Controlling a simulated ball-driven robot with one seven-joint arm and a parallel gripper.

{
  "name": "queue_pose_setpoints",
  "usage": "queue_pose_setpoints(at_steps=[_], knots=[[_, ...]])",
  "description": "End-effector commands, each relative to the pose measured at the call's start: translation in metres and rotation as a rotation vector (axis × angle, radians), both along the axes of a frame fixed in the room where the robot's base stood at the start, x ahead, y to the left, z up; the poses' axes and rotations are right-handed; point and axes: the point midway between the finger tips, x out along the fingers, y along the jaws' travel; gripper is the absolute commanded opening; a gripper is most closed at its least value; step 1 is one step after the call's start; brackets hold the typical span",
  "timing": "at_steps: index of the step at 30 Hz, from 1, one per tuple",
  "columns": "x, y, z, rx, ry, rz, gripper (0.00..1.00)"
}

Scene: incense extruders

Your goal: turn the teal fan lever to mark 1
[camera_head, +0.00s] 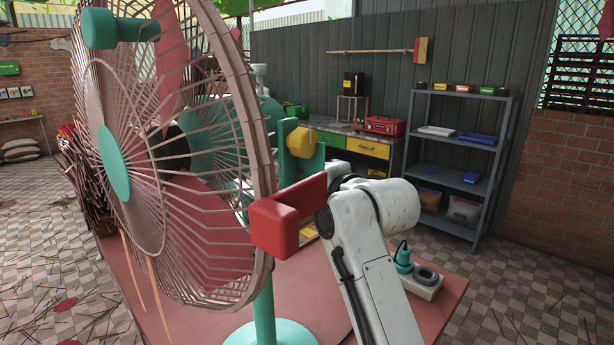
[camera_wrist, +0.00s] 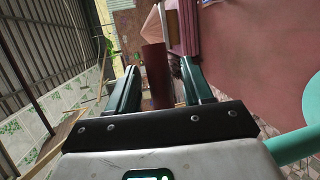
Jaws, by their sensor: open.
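A large fan with a pink wire cage (camera_head: 165,190), teal hub (camera_head: 114,165) and teal stand (camera_head: 265,318) fills the left of the head view. A red block on a flat red arm (camera_head: 275,225) stands out at the cage's right edge; I cannot tell whether this is the lever. No numbered mark is legible. In the wrist view my gripper (camera_wrist: 159,68) is open, its two dark teal fingers apart. A dark red bar (camera_wrist: 155,72) shows between them; contact cannot be told. In the head view my gripper's fingers are hidden near the red arm.
The fan stands on a red tabletop (camera_head: 455,288). A small box with a teal part and a dark ring (camera_head: 425,285) lies at its right. A yellow knob (camera_head: 302,142) shows behind the cage. A workbench (camera_head: 360,145) and shelf (camera_head: 455,145) stand farther back.

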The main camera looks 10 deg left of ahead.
Motion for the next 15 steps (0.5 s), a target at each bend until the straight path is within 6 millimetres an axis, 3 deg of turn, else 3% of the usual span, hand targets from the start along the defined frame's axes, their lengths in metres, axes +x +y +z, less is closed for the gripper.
queue_pose_setpoints(at_steps=[6, 15], knots=[[0.016, 0.011, -0.003, 0.000, 0.002, 0.001, 0.51], [0.020, 0.014, -0.004, 0.001, 0.001, 0.000, 0.51]])
